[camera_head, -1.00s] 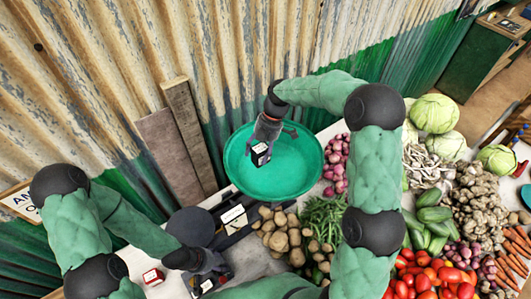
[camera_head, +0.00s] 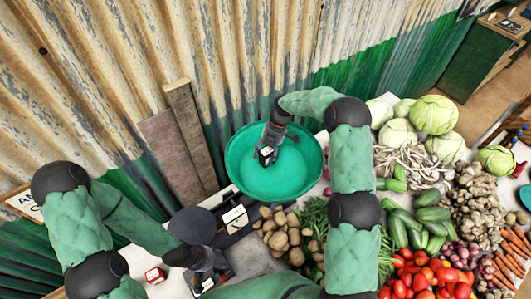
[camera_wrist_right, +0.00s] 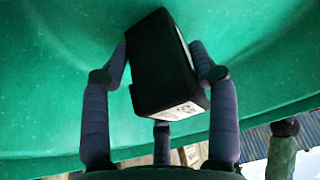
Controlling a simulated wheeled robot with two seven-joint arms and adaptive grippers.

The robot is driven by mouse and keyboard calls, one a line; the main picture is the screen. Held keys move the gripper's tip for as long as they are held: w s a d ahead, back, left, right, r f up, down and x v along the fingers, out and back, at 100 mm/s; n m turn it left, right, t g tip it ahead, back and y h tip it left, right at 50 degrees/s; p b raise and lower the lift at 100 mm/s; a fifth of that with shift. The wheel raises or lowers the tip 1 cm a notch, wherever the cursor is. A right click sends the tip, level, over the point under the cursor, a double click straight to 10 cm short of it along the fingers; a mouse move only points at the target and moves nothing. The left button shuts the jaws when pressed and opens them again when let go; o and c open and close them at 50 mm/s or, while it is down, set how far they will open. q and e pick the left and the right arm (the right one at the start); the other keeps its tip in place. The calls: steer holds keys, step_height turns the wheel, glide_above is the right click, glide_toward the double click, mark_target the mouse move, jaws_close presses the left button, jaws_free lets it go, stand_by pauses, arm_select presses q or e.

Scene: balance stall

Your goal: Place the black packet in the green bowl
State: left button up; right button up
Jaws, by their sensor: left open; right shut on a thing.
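The green bowl (camera_head: 250,183) is a wide round pan at the middle of the head view, near the corrugated wall. My right gripper (camera_head: 267,156) is over the inside of the bowl and shut on the black packet (camera_head: 266,152), which has a white label. In the right wrist view the packet (camera_wrist_right: 160,65) sits tilted between the fingers of the right gripper (camera_wrist_right: 163,75), with green bowl surface (camera_wrist_right: 50,70) behind it. I cannot tell whether the packet touches the bowl. My left gripper (camera_head: 207,280) is open at the lower left, low over the table.
A small red and white box (camera_head: 155,274) lies left of my left gripper. A dark scale (camera_head: 235,219) stands in front of the bowl. Potatoes (camera_head: 283,235), tomatoes (camera_head: 425,275), cabbages (camera_head: 433,113) and other vegetables crowd the right side. Wooden boards (camera_head: 188,130) lean on the wall.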

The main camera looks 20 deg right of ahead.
steer(key=shift+f, duration=0.1)
steer(key=o, duration=1.1)
steer(key=shift+o, duration=0.2)
steer(key=b+v, duration=0.1)
steer(key=v, duration=1.1)
